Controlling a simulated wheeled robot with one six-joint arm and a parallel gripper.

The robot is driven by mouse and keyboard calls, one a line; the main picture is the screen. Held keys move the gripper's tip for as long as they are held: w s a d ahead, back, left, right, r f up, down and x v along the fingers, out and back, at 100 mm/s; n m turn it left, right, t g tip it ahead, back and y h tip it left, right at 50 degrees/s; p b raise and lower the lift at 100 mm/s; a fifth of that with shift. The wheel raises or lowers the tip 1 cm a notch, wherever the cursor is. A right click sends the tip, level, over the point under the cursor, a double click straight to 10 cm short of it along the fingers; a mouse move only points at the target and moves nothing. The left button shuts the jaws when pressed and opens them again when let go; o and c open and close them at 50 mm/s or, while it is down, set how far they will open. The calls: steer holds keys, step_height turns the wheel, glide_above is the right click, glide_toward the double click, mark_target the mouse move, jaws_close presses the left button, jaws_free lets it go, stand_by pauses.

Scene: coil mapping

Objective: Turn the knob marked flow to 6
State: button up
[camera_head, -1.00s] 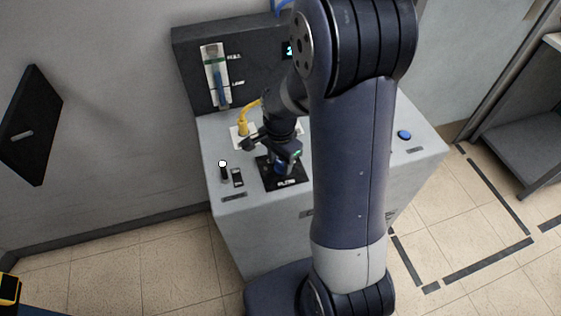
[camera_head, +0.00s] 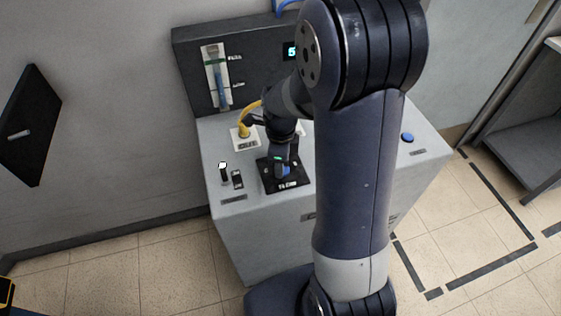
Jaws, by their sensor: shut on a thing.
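The blue flow knob (camera_head: 286,169) sits on a black square plate (camera_head: 297,182) on top of the grey console. White lettering shows on the plate's front edge, too small to read surely. My gripper (camera_head: 282,168) points down over the plate and is shut on the knob. The gripper and wrist hide much of the knob and dial. A small lit display (camera_head: 291,51) on the back panel shows a digit that looks like 6, partly beside my arm.
A toggle lever with a white tip (camera_head: 223,167) stands left of the plate. A blue button (camera_head: 407,137) is at the right. A gauge with a blue column (camera_head: 218,80) is on the back panel. My arm hides the console's middle right.

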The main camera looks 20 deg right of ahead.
steer(key=shift+m, duration=1.1)
steer(key=o, duration=1)
steer(key=shift+r, duration=0.1)
step_height(320, 180, up, 11)
steer(key=shift+f, duration=0.2)
